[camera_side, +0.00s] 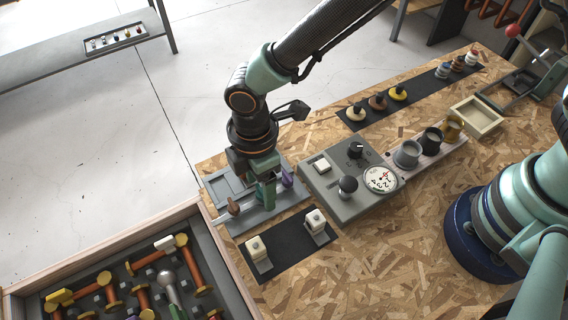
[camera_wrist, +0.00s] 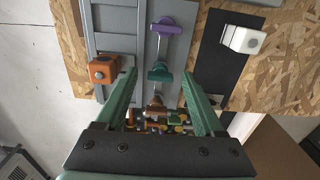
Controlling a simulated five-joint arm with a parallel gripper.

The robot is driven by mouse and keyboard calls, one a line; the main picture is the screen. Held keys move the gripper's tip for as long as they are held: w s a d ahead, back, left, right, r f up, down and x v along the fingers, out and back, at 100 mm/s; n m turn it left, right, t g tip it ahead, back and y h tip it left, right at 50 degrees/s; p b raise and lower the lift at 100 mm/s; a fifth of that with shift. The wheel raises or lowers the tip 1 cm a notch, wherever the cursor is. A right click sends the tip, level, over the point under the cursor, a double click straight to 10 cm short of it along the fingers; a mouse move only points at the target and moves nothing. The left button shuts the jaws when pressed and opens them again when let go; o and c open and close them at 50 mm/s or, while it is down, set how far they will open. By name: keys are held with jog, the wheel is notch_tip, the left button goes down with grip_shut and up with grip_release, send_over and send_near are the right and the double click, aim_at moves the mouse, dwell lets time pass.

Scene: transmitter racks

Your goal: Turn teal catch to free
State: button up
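The teal catch (camera_wrist: 160,74) shows in the wrist view on a grey panel, in a row between a purple catch (camera_wrist: 163,27) and a brown catch (camera_wrist: 155,106). My gripper (camera_wrist: 159,76) is open, with its two green fingertips to the left and right of the teal catch. A gap shows on both sides; I cannot tell the height between them. In the side view my gripper (camera_side: 266,202) points down over the panel and hides the teal catch. The purple catch (camera_side: 288,177) and brown catch (camera_side: 234,208) show on either side of it.
An orange block (camera_wrist: 103,69) stands left of the row. A black mat (camera_side: 284,254) with white-topped blocks lies beside the panel. A grey control box (camera_side: 350,192) with dial and knobs stands to the right. A wooden-walled bin (camera_side: 105,250) of parts is at lower left.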

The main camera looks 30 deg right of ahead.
aim_at(260, 189)
jog(key=shift+r, duration=0.1)
notch_tip(260, 189, up, 12)
dwell(0.5)
jog(key=w+d+r+m+t+y, duration=0.15)
jog(key=d+r+m, duration=0.25)
jog(key=d, duration=0.4)
jog(key=w+d+r+m+t+h, duration=0.1)
jog(key=w+d+r+m, duration=0.25)
jog(key=d, duration=0.35)
jog(key=s+d+r+m+t, duration=0.1)
jog(key=s+d+m, duration=0.1)
jog(key=d+m, duration=0.3)
jog(key=s+d+r+m+t, duration=0.1)
jog(key=d+m, duration=0.4)
jog(key=d, duration=0.7)
jog(key=shift+s+d+m+t, duration=0.15)
jog(key=shift+s+m+t, duration=0.3)
jog(key=shift+s, duration=0.7)
